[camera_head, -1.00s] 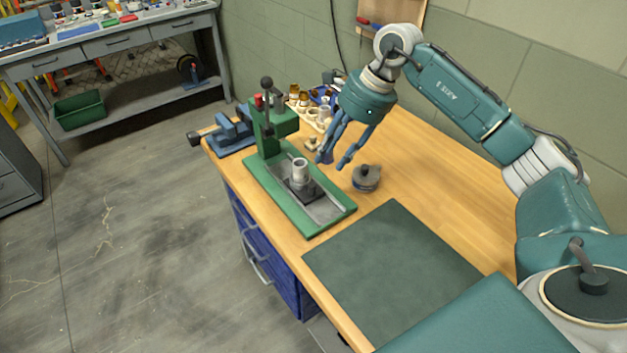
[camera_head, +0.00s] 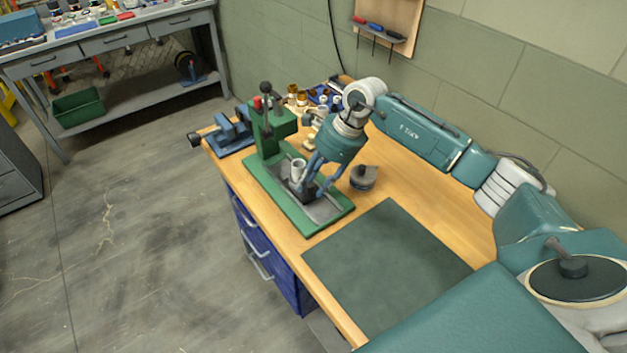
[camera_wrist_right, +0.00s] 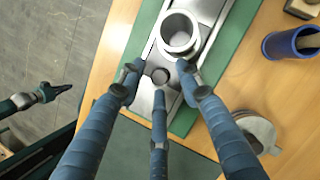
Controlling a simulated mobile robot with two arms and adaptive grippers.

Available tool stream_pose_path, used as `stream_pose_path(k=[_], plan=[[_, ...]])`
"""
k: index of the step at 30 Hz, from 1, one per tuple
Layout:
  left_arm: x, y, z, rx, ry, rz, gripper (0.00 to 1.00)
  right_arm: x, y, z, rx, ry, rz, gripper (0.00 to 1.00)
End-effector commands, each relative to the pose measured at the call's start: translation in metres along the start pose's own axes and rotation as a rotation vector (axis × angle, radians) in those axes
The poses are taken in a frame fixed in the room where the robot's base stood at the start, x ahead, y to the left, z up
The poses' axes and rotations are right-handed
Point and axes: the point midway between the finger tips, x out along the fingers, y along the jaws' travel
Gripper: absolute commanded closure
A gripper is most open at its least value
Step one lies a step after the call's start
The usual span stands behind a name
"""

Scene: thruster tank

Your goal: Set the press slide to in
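The green press (camera_head: 266,145) stands on the wooden bench. Its grey slide (camera_head: 322,210) lies in the green base and carries a dark block with a light metal cup (camera_head: 298,169). In the right wrist view the slide (camera_wrist_right: 143,98) bears the ring-shaped cup (camera_wrist_right: 180,33) and a small dark knob (camera_wrist_right: 160,76). My right gripper (camera_head: 309,189) is low over the slide beside the cup. In the right wrist view its spread blue fingers (camera_wrist_right: 160,84) stand around the knob, with gaps visible. A dark jointed part at that view's left edge looks like my left gripper (camera_wrist_right: 58,91); its finger state is unclear.
A round grey metal piece (camera_head: 363,178) stands right of the press. A dark green mat (camera_head: 388,262) lies in front. A blue vise (camera_head: 228,136) and small bottles (camera_head: 298,96) are behind. The wall is close behind the bench.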

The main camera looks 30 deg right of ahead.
Motion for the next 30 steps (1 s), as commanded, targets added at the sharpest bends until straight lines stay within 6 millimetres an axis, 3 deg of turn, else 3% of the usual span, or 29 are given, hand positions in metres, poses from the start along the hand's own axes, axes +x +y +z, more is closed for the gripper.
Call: stream_pose_path(k=[1,5,11,21,30], plan=[[0.000,0.000,0.000,0.000,0.000,0.000,1.00,0.000,0.000,0.000,0.000,0.000,0.000,0.77],[0.000,0.000,0.000,0.000,-0.001,0.000,1.00,0.000,0.000,0.000,0.000,0.000,0.000,1.00],[0.001,0.000,0.001,0.000,-0.001,0.000,1.00,0.000,-0.001,0.001,0.000,-0.001,-0.001,1.00],[0.027,0.000,0.003,0.000,-0.001,0.000,1.00,0.010,-0.033,0.024,0.001,-0.005,-0.005,1.00],[0.026,0.000,0.003,0.000,-0.001,0.000,1.00,0.009,-0.033,0.025,0.000,-0.002,-0.001,1.00]])
